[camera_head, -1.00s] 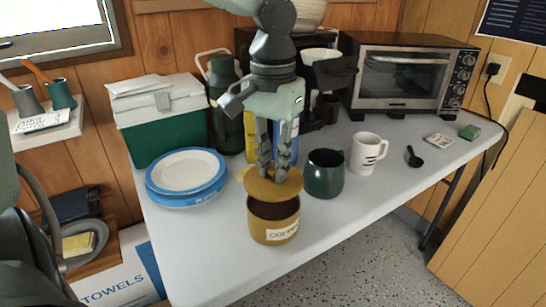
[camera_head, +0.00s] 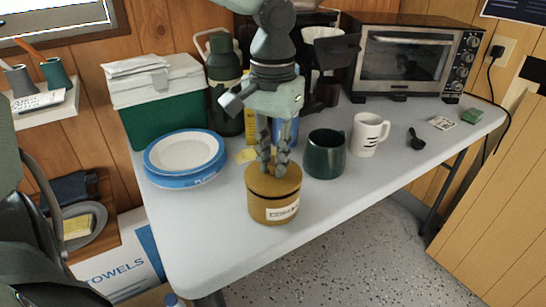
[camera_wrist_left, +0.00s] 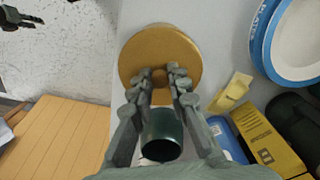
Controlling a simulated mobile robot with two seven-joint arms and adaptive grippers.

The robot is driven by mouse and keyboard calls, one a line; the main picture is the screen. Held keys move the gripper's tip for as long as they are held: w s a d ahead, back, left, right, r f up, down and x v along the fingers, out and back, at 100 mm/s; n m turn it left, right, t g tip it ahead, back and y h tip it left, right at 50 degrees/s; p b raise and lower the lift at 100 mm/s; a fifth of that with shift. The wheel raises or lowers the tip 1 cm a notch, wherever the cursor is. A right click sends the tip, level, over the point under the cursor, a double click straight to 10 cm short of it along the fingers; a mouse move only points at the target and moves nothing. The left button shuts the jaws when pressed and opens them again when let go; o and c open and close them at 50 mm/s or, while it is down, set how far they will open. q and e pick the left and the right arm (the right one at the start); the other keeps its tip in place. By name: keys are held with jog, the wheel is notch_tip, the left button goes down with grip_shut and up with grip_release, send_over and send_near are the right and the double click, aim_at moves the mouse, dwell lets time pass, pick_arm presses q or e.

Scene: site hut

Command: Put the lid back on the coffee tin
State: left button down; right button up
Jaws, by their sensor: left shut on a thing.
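The mustard-coloured coffee tin (camera_head: 273,208) stands upright near the front edge of the table, its label partly facing me. Its round lid (camera_head: 262,186) lies over the tin's mouth and looks level, with no dark opening showing. In the left wrist view the lid (camera_wrist_left: 182,52) covers the tin from above. My left gripper (camera_head: 272,170) points down over the lid and is shut on its small knob (camera_wrist_left: 160,77). Whether the lid is fully seated all round cannot be told.
A dark green mug (camera_head: 325,158) stands close to the tin's right, with a white mug (camera_head: 368,136) beyond. Stacked blue-rimmed plates (camera_head: 187,157) lie to the left. A cooler (camera_head: 160,105), flask (camera_head: 223,85) and toaster oven (camera_head: 408,62) line the back.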

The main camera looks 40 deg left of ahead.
pick_arm(q)
jog(key=shift+r+p, duration=0.1)
jog(key=shift+p, duration=0.6)
dwell(1.0)
jog(key=shift+f, duration=0.2)
dwell(0.7)
dwell(0.7)
jog(key=c, duration=1.4)
grip_release()
jog(key=shift+o, duration=0.2)
jog(key=o, duration=0.5)
jog(key=shift+c, duration=0.2)
jog(key=shift+r, duration=3.45)
